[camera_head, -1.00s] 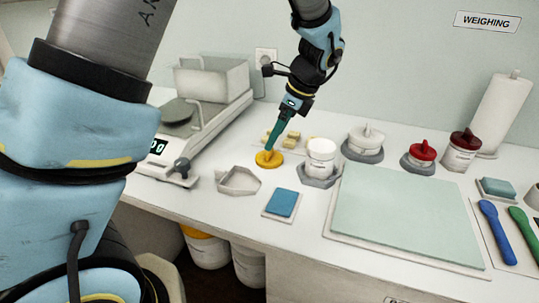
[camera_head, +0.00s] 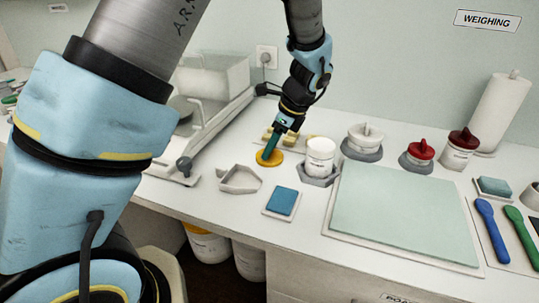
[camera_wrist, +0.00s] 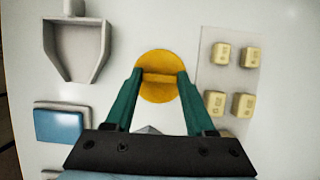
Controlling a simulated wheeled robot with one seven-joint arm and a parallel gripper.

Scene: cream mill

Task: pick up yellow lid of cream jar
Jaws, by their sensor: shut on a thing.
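The yellow lid (camera_head: 269,159) is a round disc with a raised bar across its top, lying on the white bench in the head view. In the wrist view the yellow lid (camera_wrist: 157,65) is between the green fingertips. My gripper (camera_head: 272,148) points down at the lid, and in the wrist view my gripper (camera_wrist: 158,80) is shut on the lid's raised bar. The white cream jar (camera_head: 320,157) stands open-looking in a grey hexagonal holder to the right of the lid. Whether the lid touches the bench is hard to tell.
Small yellow blocks (camera_wrist: 243,105) on a pale tray lie right beside my gripper. A grey scoop-shaped tray (camera_head: 240,179) and a blue pad (camera_head: 282,201) are in front. A scale (camera_head: 200,125) stands left, a pale green mat (camera_head: 405,215) right. Red-lidded jars stand behind the mat.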

